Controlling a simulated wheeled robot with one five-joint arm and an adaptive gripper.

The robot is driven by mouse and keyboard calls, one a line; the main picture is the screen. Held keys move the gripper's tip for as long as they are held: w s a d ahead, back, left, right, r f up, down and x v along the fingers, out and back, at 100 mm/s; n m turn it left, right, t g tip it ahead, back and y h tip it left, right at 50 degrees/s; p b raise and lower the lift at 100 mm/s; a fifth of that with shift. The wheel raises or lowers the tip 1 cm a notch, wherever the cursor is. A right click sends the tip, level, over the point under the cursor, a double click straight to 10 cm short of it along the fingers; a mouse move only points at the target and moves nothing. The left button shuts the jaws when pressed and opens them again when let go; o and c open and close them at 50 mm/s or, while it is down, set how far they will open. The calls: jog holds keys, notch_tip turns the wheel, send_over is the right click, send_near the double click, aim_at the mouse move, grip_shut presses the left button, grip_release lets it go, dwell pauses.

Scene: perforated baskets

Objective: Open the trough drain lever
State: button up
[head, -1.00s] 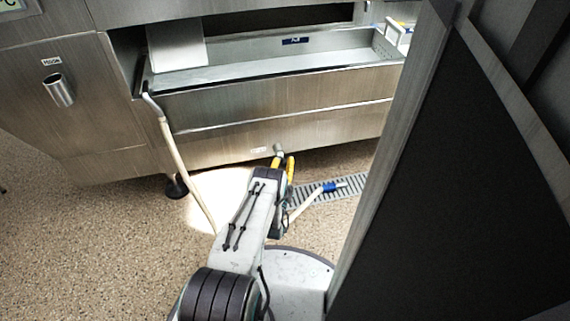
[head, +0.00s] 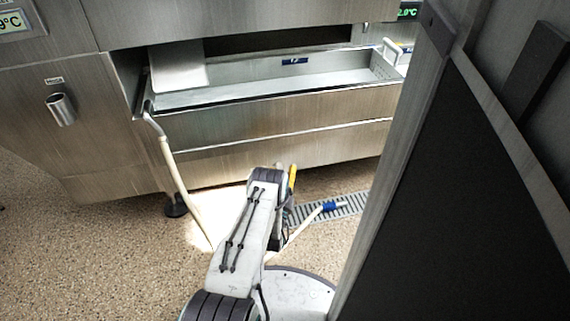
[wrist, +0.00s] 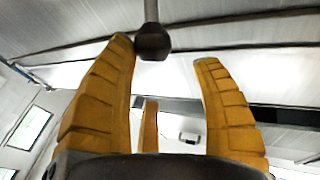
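The steel trough (head: 270,108) stands ahead in the head view, with a short metal fitting below its front panel now mostly hidden behind my arm. In the wrist view, a dark knob (wrist: 153,43) on a thin grey rod (wrist: 151,11) hangs at the top; it looks like the end of the drain lever. My gripper (wrist: 165,50) is open, its orange fingers spread on either side of the knob. The knob is close to the left fingertip; I cannot tell if they touch. In the head view, only one yellow finger (head: 292,177) shows past my arm.
A pale hose (head: 179,180) hangs from the trough's left end to the floor. A floor drain grate (head: 350,204) with a blue-collared tool (head: 330,206) lies to the right. A large dark panel (head: 460,200) blocks the right side. Speckled floor at left is clear.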

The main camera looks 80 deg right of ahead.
jog(key=shift+r, duration=2.5)
jog(key=shift+w, duration=0.1)
jog(key=shift+c, duration=0.3)
